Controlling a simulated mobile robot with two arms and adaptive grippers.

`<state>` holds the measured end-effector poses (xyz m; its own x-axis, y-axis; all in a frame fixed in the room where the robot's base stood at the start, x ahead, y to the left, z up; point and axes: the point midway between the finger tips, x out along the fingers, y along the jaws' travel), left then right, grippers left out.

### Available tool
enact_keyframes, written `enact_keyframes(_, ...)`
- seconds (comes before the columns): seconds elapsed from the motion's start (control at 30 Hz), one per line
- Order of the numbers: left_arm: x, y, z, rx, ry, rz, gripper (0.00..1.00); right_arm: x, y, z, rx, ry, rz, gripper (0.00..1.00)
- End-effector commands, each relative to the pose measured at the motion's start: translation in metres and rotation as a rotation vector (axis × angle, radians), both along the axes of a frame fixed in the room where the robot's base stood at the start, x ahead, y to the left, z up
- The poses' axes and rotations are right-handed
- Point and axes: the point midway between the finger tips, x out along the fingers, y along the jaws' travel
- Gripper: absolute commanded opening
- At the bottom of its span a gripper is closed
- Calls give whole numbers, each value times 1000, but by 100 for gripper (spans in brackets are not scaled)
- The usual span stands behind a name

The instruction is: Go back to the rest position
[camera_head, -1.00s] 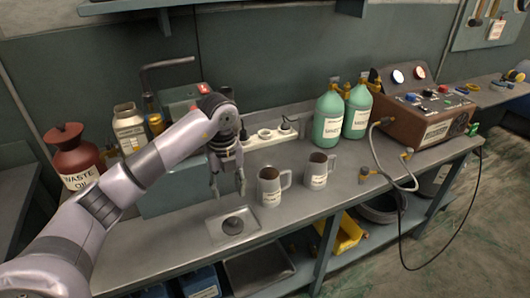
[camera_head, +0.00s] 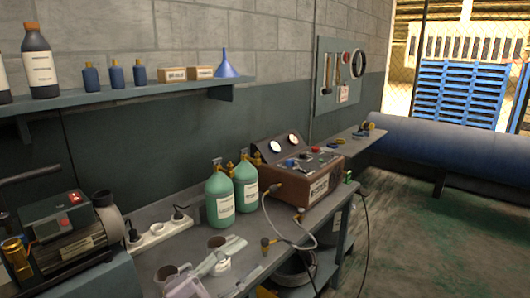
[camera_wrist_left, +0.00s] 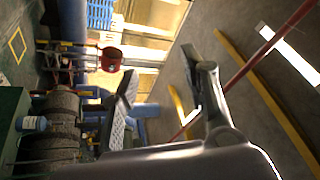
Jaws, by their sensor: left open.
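That view looks sideways across the room, away from the bench top.
Two green bottles (camera_head: 219,202) and a brown gauge machine (camera_head: 301,172) with a hose stand on the bench. A pump (camera_head: 67,240) and a power strip (camera_head: 157,236) are at the left. A wall shelf (camera_head: 130,97) hangs above. The floor (camera_head: 440,225) at the right is clear.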

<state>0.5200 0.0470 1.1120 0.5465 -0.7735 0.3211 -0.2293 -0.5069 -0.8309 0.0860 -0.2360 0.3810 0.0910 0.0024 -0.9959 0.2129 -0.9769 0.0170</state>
Motion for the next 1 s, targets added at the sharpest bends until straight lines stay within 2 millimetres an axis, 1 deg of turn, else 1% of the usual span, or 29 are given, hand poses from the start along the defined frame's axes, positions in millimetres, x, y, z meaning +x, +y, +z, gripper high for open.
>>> enact_keyframes(0.03,4,15,3,-100,42,86,41,0,1,0,1,0,0,40)
enact_keyframes(0.07,7,25,4,-153,67,143,41,0,1,0,1,0,0,40)
enact_keyframes(0.1,12,41,3,-219,109,221,41,0,1,0,1,0,0,40)
enact_keyframes(0.17,17,65,-6,-304,185,338,41,0,1,0,1,0,0,40)
enact_keyframes(0.2,19,82,-16,-352,245,418,41,0,1,0,1,0,0,40)
enact_keyframes(0.27,19,106,-37,-409,346,536,41,0,1,0,2,0,0,40)
enact_keyframes(0.3,17,121,-54,-440,423,613,41,0,2,0,2,0,0,40)
enact_keyframes(0.37,9,141,-84,-470,547,723,41,0,2,0,2,-1,0,40)
enact_keyframes(0.4,1,153,-106,-480,636,793,41,0,2,0,2,-1,0,40)
enact_keyframes(0.47,-17,167,-141,-484,780,889,41,0,2,0,3,0,0,40)
enact_keyframes(0.5,-31,174,-164,-476,880,945,41,0,2,0,3,0,0,40)
enact_keyframes(0.57,-57,180,-196,-454,1030,1015,41,0,2,0,3,0,0,40)
enact_keyframes(0.6,-75,182,-216,-432,1124,1052,41,0,2,0,3,0,0,40)
enact_keyframes(0.67,-102,183,-239,-395,1253,1091,41,0,2,0,3,0,0,40)
enact_keyframes(0.7,-119,182,-251,-371,1328,1108,41,0,2,0,3,0,0,40)
enact_keyframes(0.83,-170,175,-281,-286,1542,1136,41,0,2,0,3,0,0,40)
enact_keyframes(0.9,-196,170,-291,-239,1642,1136,41,0,2,0,3,0,0,40)
enact_keyframes(0.97,-217,166,-298,-199,1724,1133,41,0,2,0,3,0,0,40)
enact_keyframes(1.0,-232,163,-302,-170,1778,1127,41,0,2,0,3,0,0,40)
